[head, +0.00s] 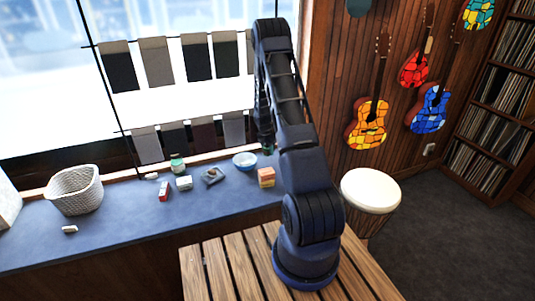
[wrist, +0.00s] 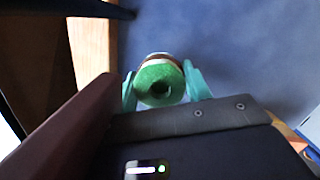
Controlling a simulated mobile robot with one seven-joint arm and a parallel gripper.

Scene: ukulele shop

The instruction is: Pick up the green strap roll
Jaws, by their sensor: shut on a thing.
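The green strap roll (wrist: 158,84) shows in the wrist view as a round green end with a dark hole in its middle and a brown and white band behind. My gripper (wrist: 163,90) has its teal fingers on either side of the roll and is shut on it. The blue counter lies beyond. How far the roll is from the counter is hard to tell. In the head view my gripper (head: 267,143) is at the counter's back right, largely behind my arm, and the roll in it cannot be made out.
On the blue counter (head: 110,225) stand a white basket (head: 75,190), a green-and-white jar (head: 178,163), a red-and-white box (head: 164,191), a white box (head: 184,183), a grey tray (head: 213,176), a blue bowl (head: 244,160) and an orange block stack (head: 266,177). The counter's front middle is clear.

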